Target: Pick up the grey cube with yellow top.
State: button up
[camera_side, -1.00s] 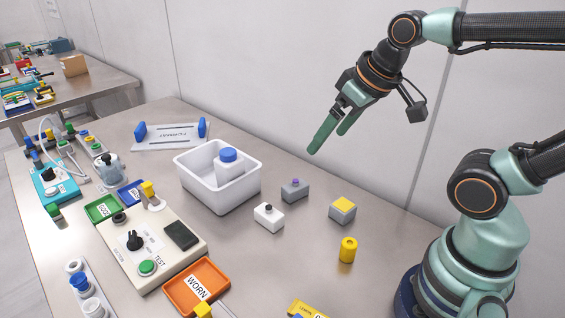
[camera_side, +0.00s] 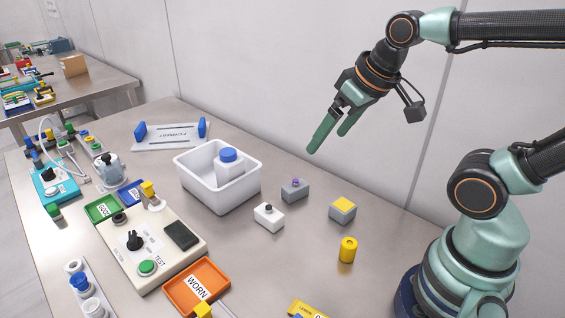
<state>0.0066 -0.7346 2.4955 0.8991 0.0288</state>
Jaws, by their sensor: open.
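The grey cube with yellow top (camera_side: 342,213) stands on the metal table, near its back edge, in the right half of the view. My gripper (camera_side: 329,144) is open and empty. Its two green fingers point down and to the left, in the air above the table. In the picture the fingertips are above and a little left of the cube, well apart from it. Nothing hides the cube.
A grey block with a purple knob (camera_side: 295,190) and a white block with a dark knob (camera_side: 268,216) stand left of the cube. A yellow cylinder (camera_side: 347,250) stands in front of it. A white bin (camera_side: 190,180) and an orange WORN tray (camera_side: 172,291) are further left.

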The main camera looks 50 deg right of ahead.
jog(key=w+d+f+m+g, duration=0.1)
jog(key=d+f+m+g, duration=0.2)
jog(key=d+f+m, duration=0.45)
jog(key=m+g, duration=0.3)
jog(key=m, duration=0.8)
send_over(344, 205)
notch_tip(344, 205, down, 5)
jog(key=shift+w+f, duration=0.1)
jog(key=shift+f, duration=5.85)
jog(key=c, duration=1.5)
jog(key=shift+r, duration=0.1)
